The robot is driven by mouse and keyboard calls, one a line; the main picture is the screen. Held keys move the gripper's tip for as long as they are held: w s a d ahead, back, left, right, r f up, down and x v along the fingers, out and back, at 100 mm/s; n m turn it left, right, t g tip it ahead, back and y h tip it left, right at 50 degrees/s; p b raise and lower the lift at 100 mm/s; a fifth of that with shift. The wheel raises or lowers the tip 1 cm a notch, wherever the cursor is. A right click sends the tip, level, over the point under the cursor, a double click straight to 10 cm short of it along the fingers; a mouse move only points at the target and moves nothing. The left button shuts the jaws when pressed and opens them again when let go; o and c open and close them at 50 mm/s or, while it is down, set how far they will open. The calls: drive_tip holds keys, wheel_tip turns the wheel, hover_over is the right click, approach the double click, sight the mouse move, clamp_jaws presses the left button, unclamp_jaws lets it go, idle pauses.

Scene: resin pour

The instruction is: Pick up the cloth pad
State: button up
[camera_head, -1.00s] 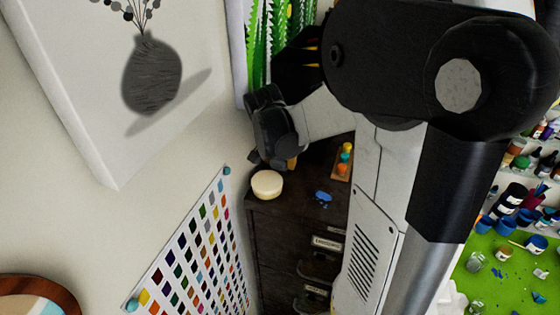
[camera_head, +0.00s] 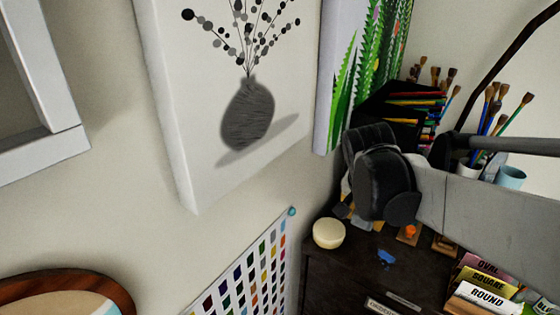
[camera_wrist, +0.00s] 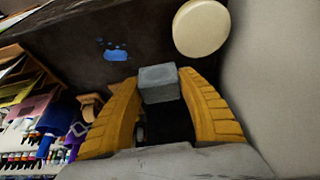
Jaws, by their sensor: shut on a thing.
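My gripper (camera_wrist: 158,76) has its two yellow fingers closed on a small grey-blue pad (camera_wrist: 159,88), which looks like the cloth pad. The pad sits between the fingertips in the wrist view, over the dark cabinet top. In the head view my gripper (camera_head: 358,212) is at the cabinet's back-left part, and a grey bit of the pad (camera_head: 362,225) shows beneath it. I cannot tell whether the pad touches the cabinet top.
A cream round object (camera_head: 328,233) stands on the dark cabinet (camera_head: 345,270), close to my gripper. A blue splash (camera_head: 386,258) lies in front. Brushes (camera_head: 497,110), labelled boxes (camera_head: 482,285) and small bottles crowd the right. A wall with a vase picture (camera_head: 200,165) is at left.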

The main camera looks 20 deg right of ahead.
drive_tip(key=s+a, duration=0.1)
drive_tip(key=s, duration=0.5)
drive_tip(key=s+a, duration=0.1)
drive_tip(key=s, duration=0.3)
drive_tip(key=shift+a, duration=0.3)
drive_tip(key=shift+o, duration=0.2)
